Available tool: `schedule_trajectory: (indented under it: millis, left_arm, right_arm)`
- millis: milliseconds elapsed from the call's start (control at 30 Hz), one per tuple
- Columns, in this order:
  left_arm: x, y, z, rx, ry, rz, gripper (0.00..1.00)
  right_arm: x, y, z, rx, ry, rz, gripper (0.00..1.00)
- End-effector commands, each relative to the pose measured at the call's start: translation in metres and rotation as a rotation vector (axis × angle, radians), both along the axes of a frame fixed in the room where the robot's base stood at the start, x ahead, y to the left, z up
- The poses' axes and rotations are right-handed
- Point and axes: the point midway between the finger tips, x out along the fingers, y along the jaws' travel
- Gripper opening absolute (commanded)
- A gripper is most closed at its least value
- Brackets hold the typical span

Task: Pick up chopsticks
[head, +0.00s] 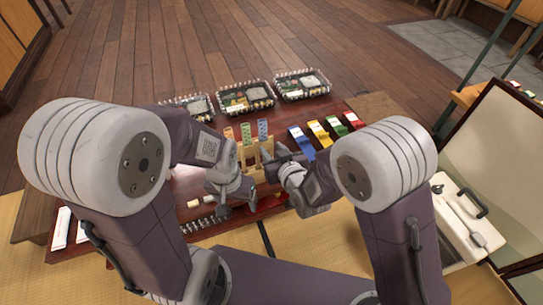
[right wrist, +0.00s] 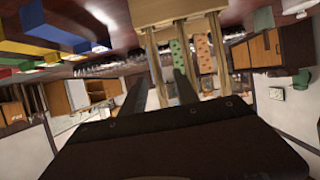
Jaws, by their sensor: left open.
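A light wooden stand (head: 256,160) stands mid-table in the head view. Upright dotted strips in orange (head: 229,134), green (head: 246,133) and blue (head: 262,130) show just behind it. I cannot make out separate chopsticks. My right gripper (head: 274,163) is at the right side of the stand. In the right wrist view its two dark fingers (right wrist: 160,95) are apart, close to the stand's wooden bars (right wrist: 186,50); contact is unclear. My left gripper (head: 238,192) is open, low over the table in front and left of the stand.
Blue (head: 301,143), yellow (head: 319,133), green and red pieces lie right of the stand. Small pale pieces lie near the front. A white case (head: 466,222) stands at the right.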

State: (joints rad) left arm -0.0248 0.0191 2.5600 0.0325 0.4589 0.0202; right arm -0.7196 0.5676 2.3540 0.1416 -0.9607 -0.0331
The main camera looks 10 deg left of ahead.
Motion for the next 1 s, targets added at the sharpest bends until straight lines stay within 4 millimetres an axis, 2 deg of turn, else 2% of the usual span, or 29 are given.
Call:
schedule_trajectory:
  millis: [33, 100, 200, 467, 567, 600, 900, 1000]
  left_arm:
    - [0.0, 0.0, 0.007, 0.0, -0.001, 0.0, 0.73]
    - [0.0, 0.0, -0.011, 0.0, -0.001, 0.0, 0.73]
    - [0.0, 0.0, -0.018, 0.0, 0.0, 0.0, 0.73]
    - [0.0, 0.0, -0.017, 0.0, 0.0, 0.0, 0.73]
    - [0.0, 0.0, -0.016, 0.0, 0.0, 0.0, 0.73]
    - [0.0, 0.0, -0.016, 0.0, 0.0, 0.0, 0.73]
    - [0.0, 0.0, -0.016, 0.0, 0.0, 0.0, 0.73]
    - [0.0, 0.0, -0.006, 0.0, 0.0, 0.0, 0.73]
  right_arm:
    - [0.008, 0.004, 0.001, 0.0, 0.001, -0.001, 0.36]
    - [0.02, 0.012, -0.008, 0.002, -0.003, 0.0, 0.36]
    - [0.03, 0.019, -0.013, 0.001, -0.002, 0.0, 0.36]
    - [0.034, 0.022, -0.011, 0.0, 0.0, 0.0, 0.36]
    - [0.034, 0.022, -0.011, 0.0, 0.0, 0.0, 0.11]
    - [0.034, 0.022, -0.011, 0.0, 0.0, 0.0, 0.0]
    - [0.034, 0.022, -0.011, 0.0, 0.0, 0.0, 0.0]
    - [0.034, 0.022, 0.002, 0.001, -0.001, 0.0, 0.0]
